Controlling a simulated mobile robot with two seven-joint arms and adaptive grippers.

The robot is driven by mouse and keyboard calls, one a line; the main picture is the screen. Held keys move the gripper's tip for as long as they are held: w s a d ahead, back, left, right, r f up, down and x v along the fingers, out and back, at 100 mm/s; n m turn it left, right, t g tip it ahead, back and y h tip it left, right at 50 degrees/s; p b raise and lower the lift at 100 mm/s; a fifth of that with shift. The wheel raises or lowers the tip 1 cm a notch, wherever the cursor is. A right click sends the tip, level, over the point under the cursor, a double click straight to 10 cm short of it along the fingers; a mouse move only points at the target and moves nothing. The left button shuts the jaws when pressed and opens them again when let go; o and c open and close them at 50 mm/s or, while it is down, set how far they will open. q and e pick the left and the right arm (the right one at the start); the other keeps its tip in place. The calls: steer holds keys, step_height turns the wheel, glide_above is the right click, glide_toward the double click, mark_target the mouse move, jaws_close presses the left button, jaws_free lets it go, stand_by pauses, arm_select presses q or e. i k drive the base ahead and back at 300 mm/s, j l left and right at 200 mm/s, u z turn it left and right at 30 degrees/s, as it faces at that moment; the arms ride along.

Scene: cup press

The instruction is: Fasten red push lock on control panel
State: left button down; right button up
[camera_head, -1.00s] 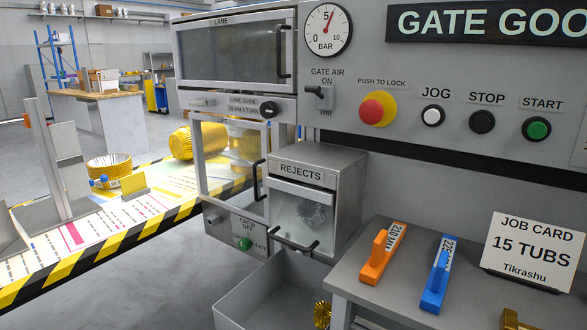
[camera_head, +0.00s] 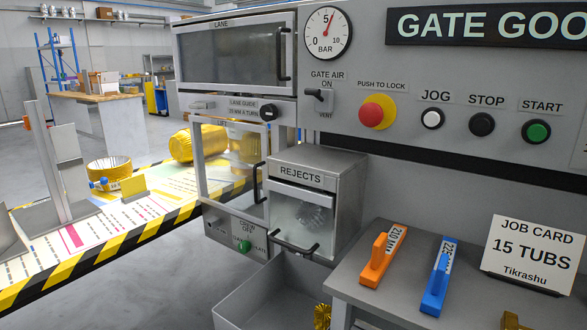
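The red push lock (camera_head: 372,115) is a round red mushroom button on a yellow backing. It sits on the grey control panel (camera_head: 460,80) under the label PUSH TO LOCK. It stands out from its yellow backing; I cannot tell whether it is locked in. Neither of my grippers shows in the head view, and nothing touches the button.
JOG (camera_head: 432,118), STOP (camera_head: 482,124) and START (camera_head: 536,131) buttons lie right of the lock. The gate air switch (camera_head: 319,98) is to its left. The rejects box (camera_head: 320,175) juts out below. Orange (camera_head: 384,257) and blue (camera_head: 438,277) handled blocks stand on the bench.

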mark_target(371, 115)
steer(key=k+l+z, duration=0.15)
steer(key=z, duration=1)
steer(key=k+j+z, duration=0.45)
steer(key=k+j, duration=0.05)
